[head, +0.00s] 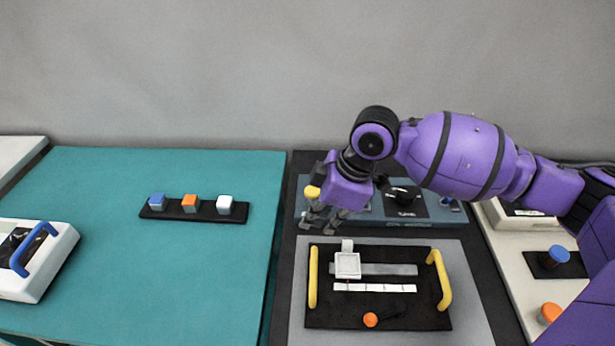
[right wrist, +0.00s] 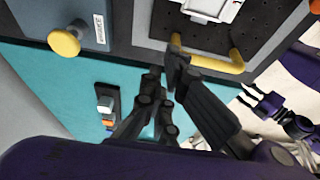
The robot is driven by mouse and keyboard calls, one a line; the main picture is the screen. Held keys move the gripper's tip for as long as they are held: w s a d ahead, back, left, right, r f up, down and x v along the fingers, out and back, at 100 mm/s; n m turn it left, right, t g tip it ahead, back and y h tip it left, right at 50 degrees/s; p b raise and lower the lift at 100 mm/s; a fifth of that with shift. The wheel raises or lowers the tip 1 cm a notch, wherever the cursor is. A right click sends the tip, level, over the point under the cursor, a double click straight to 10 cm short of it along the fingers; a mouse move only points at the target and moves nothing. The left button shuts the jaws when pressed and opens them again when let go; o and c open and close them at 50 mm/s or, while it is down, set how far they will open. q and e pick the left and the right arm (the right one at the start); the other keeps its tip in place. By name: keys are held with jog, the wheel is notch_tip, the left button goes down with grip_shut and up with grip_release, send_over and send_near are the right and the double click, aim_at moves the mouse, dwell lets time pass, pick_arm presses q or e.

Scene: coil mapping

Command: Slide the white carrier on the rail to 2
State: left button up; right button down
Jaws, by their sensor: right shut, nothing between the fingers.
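The white carrier (head: 347,264) is a square frame with a small tab, near the left end of the grey rail (head: 395,269) on a black board. A white scale strip (head: 375,288) with marks runs along the rail's near side; its numbers are too small to read. The carrier also shows in the right wrist view (right wrist: 212,8), cut off at the top. My right gripper (head: 320,222) is shut and empty, behind and left of the carrier, apart from it. My left gripper (right wrist: 254,101) shows only in the right wrist view, its fingers apart and empty.
Yellow handles (head: 313,277) (head: 439,279) flank the board. An orange knob (head: 370,319) and black lever sit in front of the rail. A blue-grey panel with a black dial (head: 405,197) lies behind. Left, a teal table (head: 110,250) holds three coloured buttons on a black strip.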

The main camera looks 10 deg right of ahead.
aim_at(345, 242)
jog(key=x, duration=0.6)
jog(key=shift+w, duration=0.15)
jog(key=d, duration=0.2)
jog(key=s+d, duration=0.1)
jog(key=shift+d+r+p, duration=0.3)
jog(key=shift+r+p, duration=0.05)
jog(key=shift+d, duration=0.2)
pick_arm(q)
jog(key=shift+w+d+r, duration=0.2)
jog(key=shift+w+r, duration=0.3)
jog(key=shift+w, duration=0.2)
pick_arm(e)
jog(key=shift+f, duration=0.1)
jog(key=d, duration=0.1)
jog(key=s+d+p, duration=0.1)
jog(key=d, duration=0.1)
jog(key=shift+d, duration=0.5)
pick_arm(q)
jog(key=shift+s+r, duration=0.1)
jog(key=shift+r, duration=0.25)
pick_arm(e)
jog(key=shift+a, duration=0.15)
